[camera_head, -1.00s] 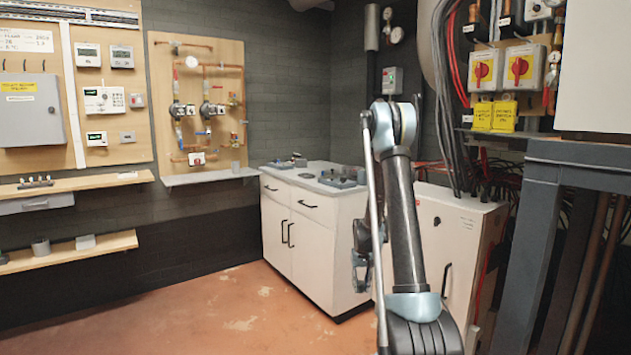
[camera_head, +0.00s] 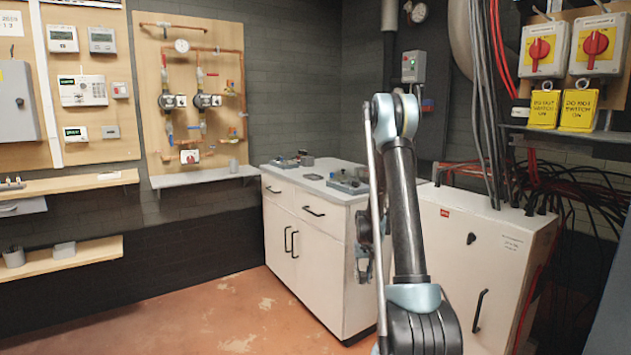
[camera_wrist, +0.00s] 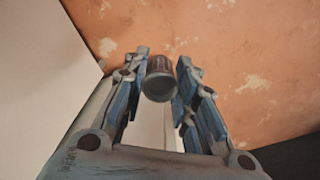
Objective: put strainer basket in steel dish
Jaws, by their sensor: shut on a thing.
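In the wrist view my gripper (camera_wrist: 160,92) is shut on a small dark grey cylinder, the strainer basket (camera_wrist: 160,78). The basket sits between the two blue-grey fingers, its round end facing the camera, with the orange floor beyond it. In the head view my gripper (camera_head: 363,265) hangs low beside the right side of the white cabinet, partly behind my arm; the basket cannot be made out there. I cannot pick out the steel dish for certain in either view.
The white cabinet's grey top (camera_head: 315,172) carries small fittings and a grey tray (camera_head: 348,183) of parts. A white box unit (camera_head: 480,265) stands to the right. Wall shelves (camera_head: 70,258) are at left, with a grey cup (camera_head: 13,256). The floor (camera_head: 230,310) in front is clear.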

